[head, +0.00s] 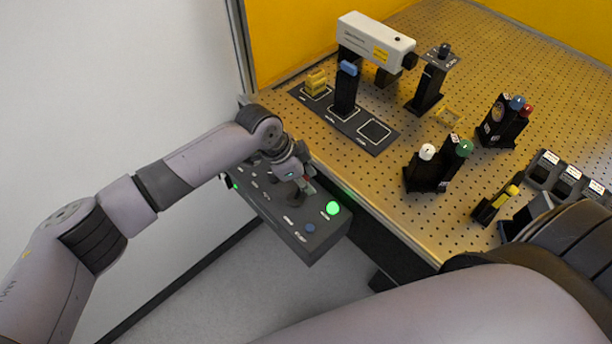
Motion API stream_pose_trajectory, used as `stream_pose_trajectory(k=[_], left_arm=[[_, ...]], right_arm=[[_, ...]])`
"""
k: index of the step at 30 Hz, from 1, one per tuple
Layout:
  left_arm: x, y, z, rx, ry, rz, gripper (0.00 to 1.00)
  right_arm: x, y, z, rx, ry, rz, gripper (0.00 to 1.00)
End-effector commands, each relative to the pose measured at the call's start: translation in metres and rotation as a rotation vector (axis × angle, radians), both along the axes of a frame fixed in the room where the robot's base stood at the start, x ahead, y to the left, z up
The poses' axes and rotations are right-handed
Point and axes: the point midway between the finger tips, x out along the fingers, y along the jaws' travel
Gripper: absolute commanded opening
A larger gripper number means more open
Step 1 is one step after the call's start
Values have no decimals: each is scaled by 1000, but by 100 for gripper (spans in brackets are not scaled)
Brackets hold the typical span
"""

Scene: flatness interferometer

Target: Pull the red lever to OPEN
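The grey control box (318,243) hangs along the left front edge of the optical table. My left gripper (302,190) points down at the top of this box and hides part of it. A small bit of red (307,179) shows beside the fingers; it may be the red lever, but most of it is hidden. I cannot tell whether the fingers touch or hold it, or how the lever stands. My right arm crosses the lower right, and its gripper is out of view.
A lit green button (333,208) and a blue button (310,228) sit on the box's near end. The perforated table (400,190) carries a white laser (376,38), a black strip (346,122) with labelled places, and several black mounts with coloured knobs. A white wall stands left.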

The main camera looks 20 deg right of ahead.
Motion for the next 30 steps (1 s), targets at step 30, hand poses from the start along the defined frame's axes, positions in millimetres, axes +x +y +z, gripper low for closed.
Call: stream_pose_trajectory(k=[30], left_arm=[[-1, 0, -1, 0, 2, -1, 0]], right_arm=[[0, 1, 0, 1, 0, 0, 40]])
